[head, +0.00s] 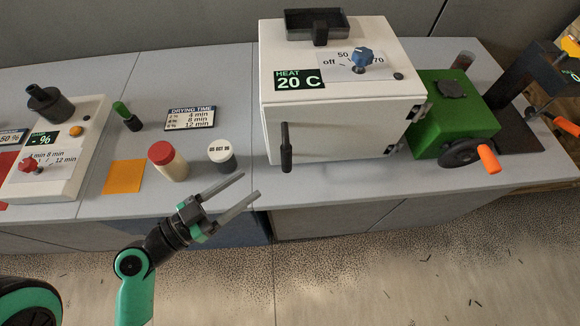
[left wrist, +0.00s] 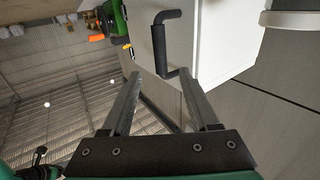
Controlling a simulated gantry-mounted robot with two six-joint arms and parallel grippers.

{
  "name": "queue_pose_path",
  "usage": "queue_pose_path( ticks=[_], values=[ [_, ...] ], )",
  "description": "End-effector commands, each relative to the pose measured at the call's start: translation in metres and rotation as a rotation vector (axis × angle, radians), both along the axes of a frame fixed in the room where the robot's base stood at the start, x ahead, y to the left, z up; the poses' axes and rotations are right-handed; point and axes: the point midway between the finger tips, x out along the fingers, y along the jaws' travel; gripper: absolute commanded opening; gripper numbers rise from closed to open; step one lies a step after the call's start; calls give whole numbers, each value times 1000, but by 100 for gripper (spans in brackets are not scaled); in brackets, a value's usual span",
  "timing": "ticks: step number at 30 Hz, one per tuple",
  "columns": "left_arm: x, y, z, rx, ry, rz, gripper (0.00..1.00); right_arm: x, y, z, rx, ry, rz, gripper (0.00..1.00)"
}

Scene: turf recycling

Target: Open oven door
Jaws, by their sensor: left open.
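The oven (head: 330,85) is a white box with a blue dial and a green sign reading HEAT 20 C on its sloped top. Its front door (head: 345,130) looks closed, with hinges on the right edge. The black door handle (head: 286,147) hangs upright near the door's left edge. My left gripper (head: 248,185) is open and empty, a little left of and below the handle, apart from it. In the left wrist view, the handle (left wrist: 163,45) shows beyond and between the two open fingertips (left wrist: 161,76), against the white door (left wrist: 210,40).
A green machine (head: 452,115) with an orange-handled crank stands right of the oven. On the counter to the left are a white-lidded jar (head: 222,155), a red-lidded jar (head: 167,161), an orange card (head: 124,177) and a white control box (head: 55,150).

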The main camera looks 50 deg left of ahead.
Motion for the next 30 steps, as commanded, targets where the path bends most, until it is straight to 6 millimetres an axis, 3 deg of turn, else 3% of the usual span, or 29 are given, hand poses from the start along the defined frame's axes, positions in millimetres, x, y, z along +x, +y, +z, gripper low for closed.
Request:
queue_pose_path(
  ticks=[8, 13, 21, 25, 30],
  values=[
    [10, 0, 3, 2, 3, -4, 61, 0, 0, 5, 0, 0, 0, 50],
    [35, -4, 5, 5, -2, -11, 61, 0, 0, 10, 0, 0, 0, 50],
    [95, -6, 5, 4, -4, -5, 61, 0, 0, 25, 0, 0, 0, 50],
    [111, -6, 4, 4, -2, -2, 61, 0, 0, 26, 0, 0, 0, 50],
    [117, -6, 2, 3, 0, -1, 61, 0, 0, 26, 0, 0, 0, 50]
  ],
)
